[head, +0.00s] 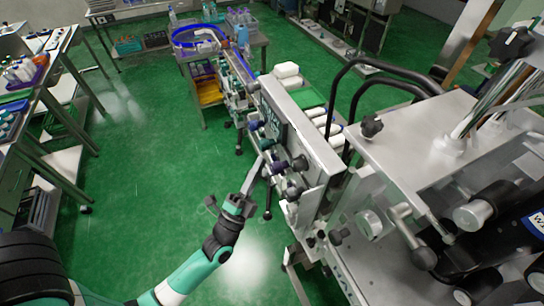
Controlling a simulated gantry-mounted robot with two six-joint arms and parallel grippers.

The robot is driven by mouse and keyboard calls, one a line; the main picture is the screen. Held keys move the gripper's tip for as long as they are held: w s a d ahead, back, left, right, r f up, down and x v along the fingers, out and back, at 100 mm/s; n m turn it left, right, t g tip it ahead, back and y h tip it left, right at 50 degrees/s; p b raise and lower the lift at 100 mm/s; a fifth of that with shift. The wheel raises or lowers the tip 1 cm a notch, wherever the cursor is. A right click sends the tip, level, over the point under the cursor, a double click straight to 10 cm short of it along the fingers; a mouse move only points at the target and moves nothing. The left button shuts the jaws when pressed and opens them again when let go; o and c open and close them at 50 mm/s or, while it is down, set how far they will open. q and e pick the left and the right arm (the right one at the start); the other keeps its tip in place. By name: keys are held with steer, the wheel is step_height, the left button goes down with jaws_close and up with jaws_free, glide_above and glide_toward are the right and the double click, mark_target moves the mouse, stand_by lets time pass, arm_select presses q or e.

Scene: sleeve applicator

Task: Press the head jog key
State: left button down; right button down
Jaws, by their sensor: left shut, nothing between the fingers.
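My left arm rises from the bottom left and ends at my left gripper (257,168). The gripper's fingers are shut and empty, and they point up towards the sleeve applicator's side. The sleeve applicator (425,145) is a large grey metal machine on the right. Dark and purple knobs (298,163) stick out from its side, just right of the fingertips. I cannot tell whether the fingers touch anything there. The head jog key is too small or hidden to make out. My right gripper is not in view.
Black curved handles (385,72) rise above the machine. A conveyor (240,75) runs back to a blue-rimmed round table (197,37). A bench (35,75) with bottles stands at the left. The green floor (140,125) between is mostly clear.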

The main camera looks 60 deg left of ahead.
arm_select(q)
steer(key=shift+w, duration=0.4)
steer(key=shift+w, duration=0.4)
stand_by(0.6)
steer(key=shift+s+p, duration=0.15)
steer(key=shift+p, duration=0.15)
steer(key=shift+s, duration=0.65)
steer(key=s, duration=0.5)
steer(key=shift+a, duration=0.2)
